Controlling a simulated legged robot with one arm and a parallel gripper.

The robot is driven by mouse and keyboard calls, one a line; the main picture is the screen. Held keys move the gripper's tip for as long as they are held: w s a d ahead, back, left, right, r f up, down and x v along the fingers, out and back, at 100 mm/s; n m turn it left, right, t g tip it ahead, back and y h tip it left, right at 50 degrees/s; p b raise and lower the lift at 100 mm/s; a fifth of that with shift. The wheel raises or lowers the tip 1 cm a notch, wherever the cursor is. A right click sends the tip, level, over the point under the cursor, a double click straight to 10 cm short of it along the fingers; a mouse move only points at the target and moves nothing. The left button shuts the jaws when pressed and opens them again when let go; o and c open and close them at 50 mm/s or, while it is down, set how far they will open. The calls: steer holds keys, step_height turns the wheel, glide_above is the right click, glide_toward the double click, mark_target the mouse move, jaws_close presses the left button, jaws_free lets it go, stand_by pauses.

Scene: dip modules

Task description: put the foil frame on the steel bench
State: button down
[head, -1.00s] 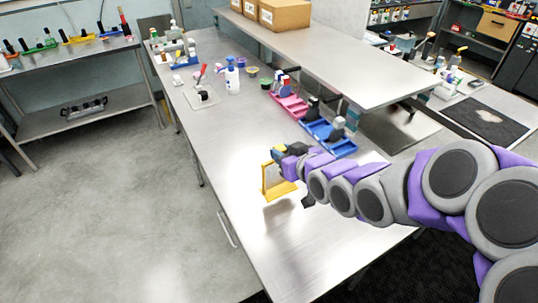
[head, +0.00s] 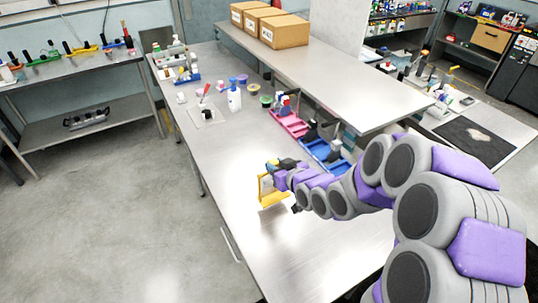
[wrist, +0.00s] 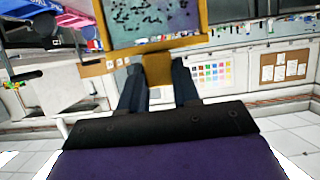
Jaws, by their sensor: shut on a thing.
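The foil frame is a yellow rectangular frame (head: 272,200) at the end of my arm, over the left part of the steel bench (head: 310,245). My gripper (head: 277,175) is shut on it. In the wrist view the frame (wrist: 160,48) stands at the top, with its yellow lower tab between the two dark fingers of my gripper (wrist: 158,85). The frame is tilted in the head view. I cannot tell whether its lower edge touches the bench. The top of the frame is cut off in the wrist view.
Blue (head: 325,155) and pink (head: 288,122) trays with modules stand farther back on the bench, under the raised shelf (head: 330,75). The bench's front part is clear.

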steer(key=w+a+f+b, duration=0.1)
steer(key=w+f, duration=0.3)
steer(key=w, duration=0.5)
steer(key=shift+a+f, duration=0.2)
steer(key=shift+a, duration=0.25)
steer(key=c, duration=1.3)
jaws_free()
steer(key=o, duration=0.5)
steer(key=shift+a, duration=0.3)
steer(key=shift+d, duration=0.1)
steer(key=v, duration=1.2)
steer(key=shift+p, duration=0.4)
